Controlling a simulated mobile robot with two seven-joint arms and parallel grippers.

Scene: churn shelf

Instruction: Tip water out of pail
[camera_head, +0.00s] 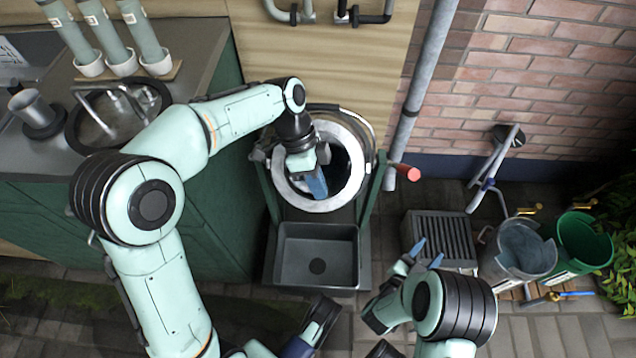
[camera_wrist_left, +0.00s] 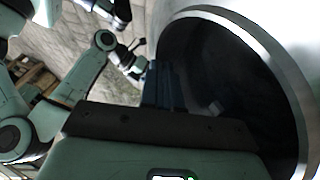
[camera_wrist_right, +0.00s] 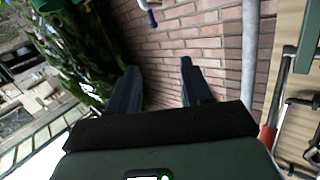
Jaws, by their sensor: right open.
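A grey pail (camera_head: 522,252) with bluish-grey contents, which look like water, stands on the ground at the right. A green pail (camera_head: 574,246) stands beside it. A round metal vessel with a pale thick rim (camera_head: 352,196) sits in a green frame at the centre; its dark mouth fills the right of the left wrist view (camera_wrist_left: 245,85). My left gripper (camera_head: 318,186) is at the mouth and lower rim. Its fingers (camera_wrist_left: 165,85) lie close together; whether they pinch the rim is unclear. My right gripper (camera_head: 428,252) is open and empty, left of the grey pail; its spread fingers also show (camera_wrist_right: 158,88).
A dark basin (camera_head: 318,280) lies below the vessel. A ribbed grey box (camera_head: 440,236) stands between the basin and the pails. A red-ended handle (camera_head: 404,171) juts right from the frame. A counter (camera_head: 195,50) is at left, a brick wall (camera_head: 540,80) behind.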

